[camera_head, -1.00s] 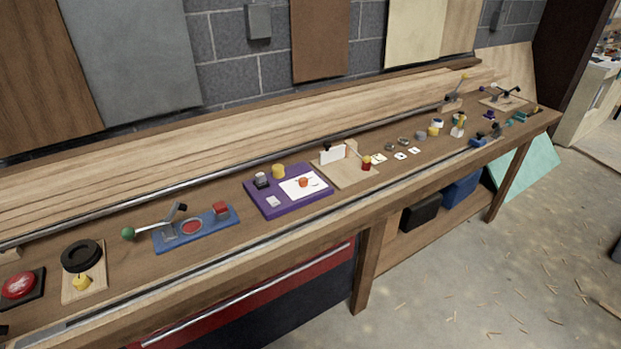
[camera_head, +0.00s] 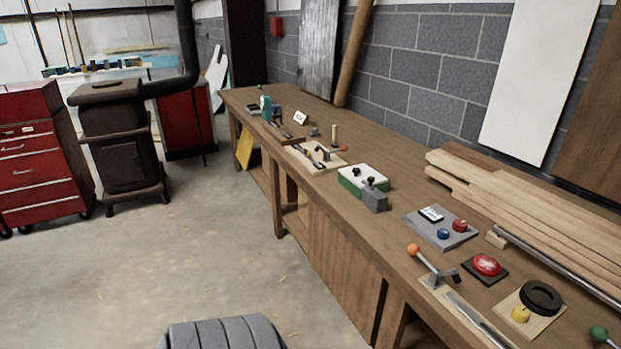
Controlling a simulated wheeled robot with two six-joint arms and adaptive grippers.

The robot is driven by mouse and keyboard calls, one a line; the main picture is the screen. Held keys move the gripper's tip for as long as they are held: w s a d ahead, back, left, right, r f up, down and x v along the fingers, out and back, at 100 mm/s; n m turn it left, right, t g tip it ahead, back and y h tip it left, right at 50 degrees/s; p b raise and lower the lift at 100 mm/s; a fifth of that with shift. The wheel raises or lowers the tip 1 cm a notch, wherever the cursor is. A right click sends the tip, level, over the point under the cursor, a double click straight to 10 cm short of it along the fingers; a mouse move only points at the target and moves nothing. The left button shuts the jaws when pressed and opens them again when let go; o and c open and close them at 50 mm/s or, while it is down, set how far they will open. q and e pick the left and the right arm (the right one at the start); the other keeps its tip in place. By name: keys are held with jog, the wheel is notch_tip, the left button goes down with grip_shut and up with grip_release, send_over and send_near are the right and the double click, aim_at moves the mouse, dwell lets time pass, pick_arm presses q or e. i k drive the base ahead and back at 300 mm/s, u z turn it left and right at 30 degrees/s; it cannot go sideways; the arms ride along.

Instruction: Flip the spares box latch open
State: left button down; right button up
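No box in the head view can be read as the spares box, and no latch can be made out for certain. A green box with a white top (camera_head: 362,180) stands on the workbench, with dark knobs on its top. A grey block with a black knob (camera_head: 375,197) is at its near right side. Further along the bench is a wooden board with dark metal clamp-like parts (camera_head: 318,156), too small to tell in detail. Neither of my grippers is in view.
The long wooden workbench (camera_head: 400,165) runs from near right to far left. It carries a grey panel with buttons (camera_head: 440,228), an orange-knobbed lever (camera_head: 414,249), a red button (camera_head: 486,265) and planks (camera_head: 530,195). A stove (camera_head: 112,140) and red cabinet (camera_head: 35,160) stand left; open floor lies between.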

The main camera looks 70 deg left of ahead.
aim_at(371, 180)
jog(key=u, duration=3.35)
jog(key=i, duration=2.7)
jog(key=z, duration=2.05)
